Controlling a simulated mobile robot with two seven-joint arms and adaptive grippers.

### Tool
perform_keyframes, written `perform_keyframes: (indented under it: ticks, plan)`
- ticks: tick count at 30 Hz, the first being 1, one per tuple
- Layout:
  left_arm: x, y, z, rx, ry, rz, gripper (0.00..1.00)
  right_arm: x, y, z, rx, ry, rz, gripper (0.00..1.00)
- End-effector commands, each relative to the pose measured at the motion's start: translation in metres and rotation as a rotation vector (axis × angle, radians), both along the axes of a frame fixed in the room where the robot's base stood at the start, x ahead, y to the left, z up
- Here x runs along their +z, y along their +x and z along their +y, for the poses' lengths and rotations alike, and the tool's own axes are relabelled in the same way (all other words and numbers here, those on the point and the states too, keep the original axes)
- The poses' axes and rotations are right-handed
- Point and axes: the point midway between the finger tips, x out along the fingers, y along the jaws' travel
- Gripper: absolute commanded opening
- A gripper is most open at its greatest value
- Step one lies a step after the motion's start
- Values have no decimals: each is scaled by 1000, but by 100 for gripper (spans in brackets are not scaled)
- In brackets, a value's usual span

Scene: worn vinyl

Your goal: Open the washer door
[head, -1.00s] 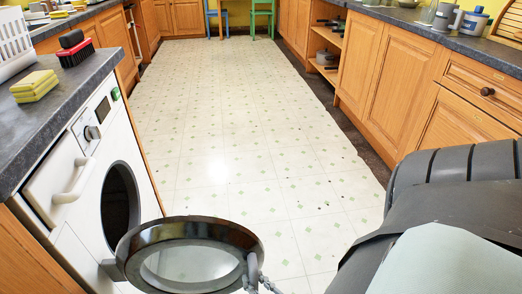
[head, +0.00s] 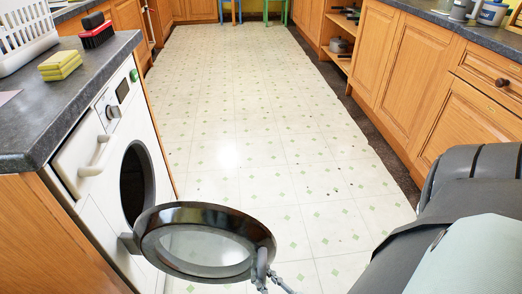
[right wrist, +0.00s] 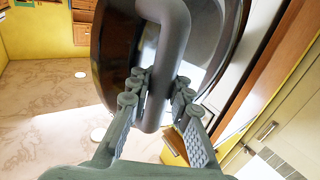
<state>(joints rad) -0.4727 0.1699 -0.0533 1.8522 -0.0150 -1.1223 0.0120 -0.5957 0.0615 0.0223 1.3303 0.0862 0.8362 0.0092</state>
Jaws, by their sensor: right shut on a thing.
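The white washer (head: 100,185) stands under the dark counter on the left. Its round door (head: 160,222), a dark ring with a clear glass middle, stands swung well out from the dark opening (head: 132,187), still joined at its hinge on the opening's near side. My right gripper (head: 263,278) is at the door's free edge, at the grey handle. In the right wrist view its two fingers (right wrist: 158,100) are closed around the grey bar handle (right wrist: 170,55), with the door (right wrist: 115,50) behind it. My left gripper is out of view.
Yellow sponges (head: 61,66), a red brush (head: 97,32) and a white dish rack (head: 24,35) are on the left counter (head: 60,110). Wooden cabinets (head: 400,65) line the right side. The tiled floor (head: 250,130) between is clear.

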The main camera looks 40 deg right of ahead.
Motion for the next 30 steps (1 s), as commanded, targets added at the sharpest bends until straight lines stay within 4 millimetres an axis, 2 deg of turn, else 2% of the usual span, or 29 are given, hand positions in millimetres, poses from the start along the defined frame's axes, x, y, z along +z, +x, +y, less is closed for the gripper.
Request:
perform_keyframes:
  ticks: [1,4,5,12,16,20,30]
  plan:
    - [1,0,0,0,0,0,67,-1,-6,-9,-12,-5,5,20]
    - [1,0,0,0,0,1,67,-2,-6,-8,-11,-5,6,32]
    - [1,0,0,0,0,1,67,-2,-6,-7,-11,-5,6,34]
    - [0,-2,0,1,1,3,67,-1,-4,-5,-7,-3,4,34]
    - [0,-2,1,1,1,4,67,-2,-11,-4,-7,-2,6,34]
    - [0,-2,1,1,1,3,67,-2,-33,-3,-7,-3,8,34]
    - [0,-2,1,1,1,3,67,-1,-103,0,-9,-3,8,34]
